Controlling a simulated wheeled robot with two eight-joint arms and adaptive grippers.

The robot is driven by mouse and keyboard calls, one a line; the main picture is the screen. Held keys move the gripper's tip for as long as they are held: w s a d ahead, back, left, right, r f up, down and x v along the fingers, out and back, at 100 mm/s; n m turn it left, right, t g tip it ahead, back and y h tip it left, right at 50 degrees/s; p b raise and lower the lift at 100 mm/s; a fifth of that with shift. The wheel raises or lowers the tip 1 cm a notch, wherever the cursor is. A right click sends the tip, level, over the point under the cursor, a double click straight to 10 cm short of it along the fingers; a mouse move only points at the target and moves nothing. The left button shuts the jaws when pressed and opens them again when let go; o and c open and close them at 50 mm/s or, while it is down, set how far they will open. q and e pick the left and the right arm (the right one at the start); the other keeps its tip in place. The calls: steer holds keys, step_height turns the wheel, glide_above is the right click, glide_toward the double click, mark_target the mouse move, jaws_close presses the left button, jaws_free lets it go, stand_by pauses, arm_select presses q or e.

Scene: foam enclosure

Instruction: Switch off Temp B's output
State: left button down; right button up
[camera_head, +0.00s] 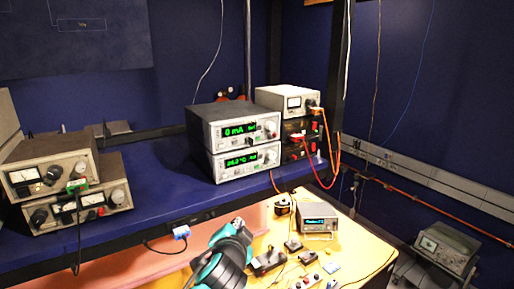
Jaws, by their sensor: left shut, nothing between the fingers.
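Two grey controllers are stacked on the blue shelf (160,173). The upper one (207,113) has a green display that reads 0 mA. The lower one (209,158) has a green display that seems to read about 24.2 °C, with a knob and small buttons to its right. No label "Temp B" is legible, and I cannot tell the output state. My left gripper (238,224), on a teal and dark arm, is in front of and below the stack, apart from it. It is shut and empty. My right gripper is not in view.
Analog meter units (50,163) are stacked at the left of the shelf. A supply (287,97) with red and orange cables stands right of the controllers. The yellow table (350,250) below holds a small display box (317,222) and several small parts.

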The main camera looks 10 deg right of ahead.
mark_target(262, 182)
arm_select(q)
steer(key=d+r+m+h+p, duration=0.2)
steer(key=d+r+m+p, duration=0.2)
steer(key=d+r, duration=0.6)
steer(key=shift+d+h+p, duration=0.4)
steer(key=shift+d+p, duration=0.15)
steer(key=shift+d, duration=0.2)
steer(key=shift+w+a, duration=0.1)
steer(key=shift+w+a+b, duration=0.1)
steer(key=shift+w+a, duration=0.4)
steer(key=shift+w, duration=0.85)
steer(key=shift+w+a+b, duration=0.1)
steer(key=shift+w+a, duration=0.35)
steer(key=shift+w, duration=0.95)
steer(key=shift+w+a+b, duration=0.1)
steer(key=shift+w+a, duration=0.4)
steer(key=shift+w, duration=0.85)
steer(key=shift+w+a, duration=0.15)
steer(key=shift+w, duration=0.25)
